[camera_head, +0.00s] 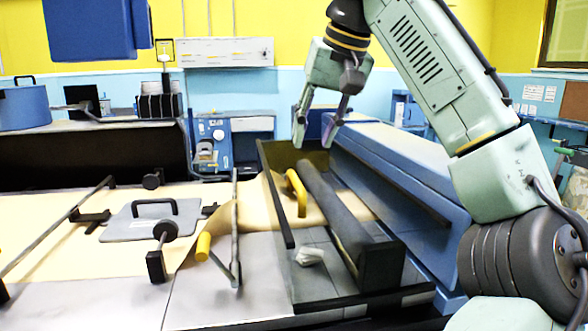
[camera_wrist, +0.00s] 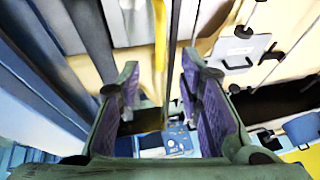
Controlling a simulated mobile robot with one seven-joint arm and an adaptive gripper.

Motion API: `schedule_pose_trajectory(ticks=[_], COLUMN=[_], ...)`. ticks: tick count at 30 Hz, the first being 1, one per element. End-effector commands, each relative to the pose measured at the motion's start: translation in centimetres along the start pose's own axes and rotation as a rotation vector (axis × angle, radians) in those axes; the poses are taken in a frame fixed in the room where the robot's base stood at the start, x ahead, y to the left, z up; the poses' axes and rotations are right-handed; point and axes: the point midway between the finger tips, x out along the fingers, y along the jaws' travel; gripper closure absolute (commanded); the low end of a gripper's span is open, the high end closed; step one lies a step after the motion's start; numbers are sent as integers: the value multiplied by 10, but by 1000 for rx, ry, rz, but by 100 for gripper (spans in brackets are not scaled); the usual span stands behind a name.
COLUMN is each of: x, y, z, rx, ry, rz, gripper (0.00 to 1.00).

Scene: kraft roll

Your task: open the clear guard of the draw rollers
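The clear guard (camera_head: 290,235) is a see-through panel with a dark frame, lying low over the draw rollers. A yellow handle (camera_head: 296,193) stands on it. A long dark grey roller (camera_head: 335,215) shows beside the handle. My gripper (camera_head: 320,132) is open and empty, held above the far end of the guard, apart from the handle. In the wrist view, the gripper's two purple-padded fingers (camera_wrist: 160,75) are spread, and the yellow handle (camera_wrist: 160,42) shows beyond the gap between them, with no visible contact.
A crumpled white scrap (camera_head: 310,256) shows by the roller. Brown paper (camera_head: 100,255) runs to the left, with a grey handled plate (camera_head: 140,222) on it. A yellow-gripped lever (camera_head: 203,247) stands left of the guard. A long blue housing (camera_head: 400,165) lies to the right.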

Motion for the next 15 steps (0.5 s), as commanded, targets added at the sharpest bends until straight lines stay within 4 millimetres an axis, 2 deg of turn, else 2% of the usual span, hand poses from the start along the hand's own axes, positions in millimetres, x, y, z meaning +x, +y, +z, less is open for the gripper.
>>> schedule_pose_trajectory(ticks=[9,15], x=[61,87], y=[-1,-1], z=[0,0], rx=[-3,-3], ry=[0,1], rz=[-6,-4], gripper=[67,67])
